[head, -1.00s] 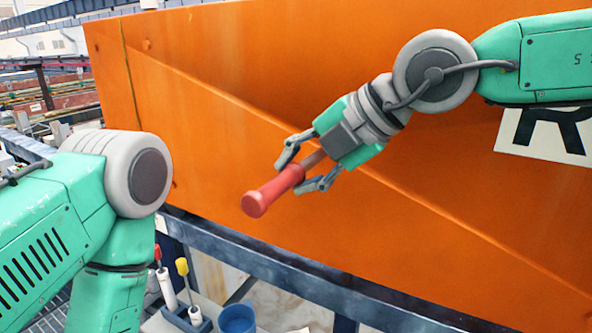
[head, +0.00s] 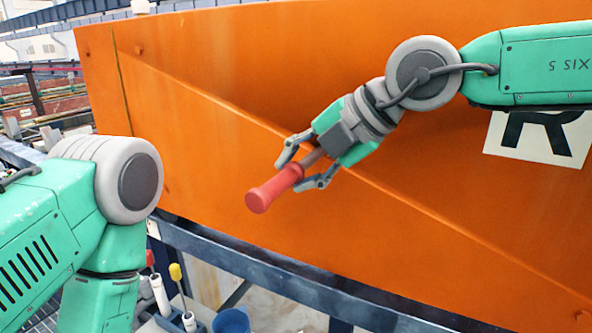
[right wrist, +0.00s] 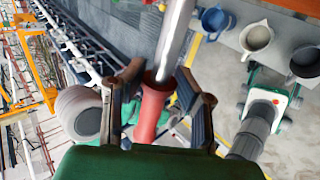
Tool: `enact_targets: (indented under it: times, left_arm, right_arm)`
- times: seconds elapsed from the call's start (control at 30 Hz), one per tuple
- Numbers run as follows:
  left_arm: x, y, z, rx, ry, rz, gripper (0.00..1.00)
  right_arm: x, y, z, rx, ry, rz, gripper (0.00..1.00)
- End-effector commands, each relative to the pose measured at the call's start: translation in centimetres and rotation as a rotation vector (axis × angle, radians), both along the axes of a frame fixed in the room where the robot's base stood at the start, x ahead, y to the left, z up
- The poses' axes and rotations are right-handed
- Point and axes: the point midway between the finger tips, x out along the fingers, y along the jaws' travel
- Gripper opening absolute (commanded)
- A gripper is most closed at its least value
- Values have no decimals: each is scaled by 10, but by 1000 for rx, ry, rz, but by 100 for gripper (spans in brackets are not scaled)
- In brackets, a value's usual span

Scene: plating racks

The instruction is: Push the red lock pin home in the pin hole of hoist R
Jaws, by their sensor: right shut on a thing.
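The red lock pin (head: 272,190) is in my right gripper (head: 305,168), which is shut on its red handle. In the head view the handle's round end points down-left. In the right wrist view the red handle (right wrist: 151,112) sits between the fingers, and a silver shaft (right wrist: 174,40) runs from it up out of the picture. The big orange body (head: 230,70) behind carries a white plate with a black R (head: 540,135). The pin is in front of this body. I cannot see a pin hole. My left arm shows at the left, but its gripper is out of view.
A dark blue beam (head: 270,275) runs below the orange body. At the lower edge stand a blue cup (head: 231,321) and a holder with a yellow-topped tool (head: 176,273). The right wrist view shows several cups (right wrist: 256,38) on a grey surface.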

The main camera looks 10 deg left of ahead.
Motion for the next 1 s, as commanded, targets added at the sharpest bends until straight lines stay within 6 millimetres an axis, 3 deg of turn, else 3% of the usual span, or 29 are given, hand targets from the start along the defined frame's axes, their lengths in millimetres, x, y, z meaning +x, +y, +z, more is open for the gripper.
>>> enact_targets:
  times: [0.03, 0.07, 0.1, 0.53, 1.0]
  left_arm:
    - [0, 0, 0, 0, 0, 0, 0]
    - [0, 0, 0, 0, 0, 0, 0]
    - [0, 0, 0, 0, 0, 0, 0]
    - [-2, 0, 1, 0, -1, 0, 0]
    - [-2, -3, 2, 4, -2, 0, 0]
  right_arm:
    - [4, -1, 3, 5, -4, -5, 0]
    - [4, -1, 3, 5, -4, -5, 36]
    - [4, -1, 3, 5, -4, -5, 50]
    - [4, -8, 7, 5, -2, -8, 50]
    - [-21, -72, 70, 9, -4, -8, 50]
